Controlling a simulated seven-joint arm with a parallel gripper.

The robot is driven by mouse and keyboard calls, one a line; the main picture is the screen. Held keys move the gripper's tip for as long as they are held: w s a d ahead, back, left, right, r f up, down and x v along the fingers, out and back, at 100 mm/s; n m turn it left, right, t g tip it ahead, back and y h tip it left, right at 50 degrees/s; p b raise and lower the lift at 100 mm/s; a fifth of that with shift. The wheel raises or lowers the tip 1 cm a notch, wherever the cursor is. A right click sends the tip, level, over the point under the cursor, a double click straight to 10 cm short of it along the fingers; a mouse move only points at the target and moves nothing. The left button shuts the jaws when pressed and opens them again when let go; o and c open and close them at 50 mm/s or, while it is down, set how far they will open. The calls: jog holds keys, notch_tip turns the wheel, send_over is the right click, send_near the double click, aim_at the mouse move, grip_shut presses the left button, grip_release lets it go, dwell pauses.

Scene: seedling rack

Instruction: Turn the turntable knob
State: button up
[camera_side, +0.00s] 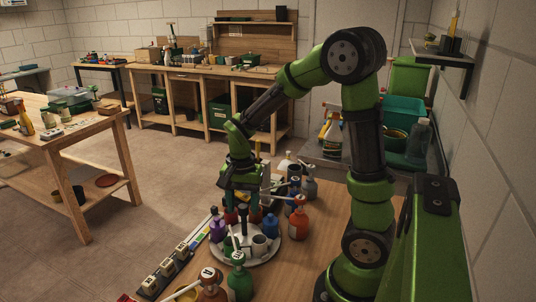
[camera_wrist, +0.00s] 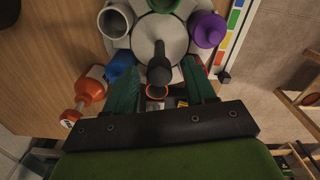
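The turntable (camera_side: 232,257) is a pale round tray on the wooden bench, with bottles and cups around its rim. Its dark knob (camera_wrist: 160,67) stands on a light round hub (camera_wrist: 165,35) at the centre. The knob also shows upright in the side view (camera_side: 243,222), below my gripper (camera_side: 243,204). In the wrist view, the two green fingers of my gripper (camera_wrist: 160,70) are spread apart, one on each side of the knob, with gaps on both sides. Whether the fingertips are down at the knob's height is hard to tell.
On the turntable are a purple bottle (camera_wrist: 208,30), a blue bottle (camera_wrist: 121,66), a grey cup (camera_wrist: 115,22) and a green item (camera_wrist: 163,4), close around the fingers. An orange spray bottle (camera_side: 299,223) stands just beside it. A colour strip (camera_wrist: 236,25) lies along the bench edge.

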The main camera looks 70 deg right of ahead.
notch_tip(320, 180, up, 17)
dwell(0.6)
jog(key=s+a+f+n+t+y, duration=0.2)
jog(key=s+a+n+t, duration=0.5)
jog(key=a+n, duration=0.4)
jog(key=shift+a+f, duration=0.4)
jog(key=shift+a, duration=0.25)
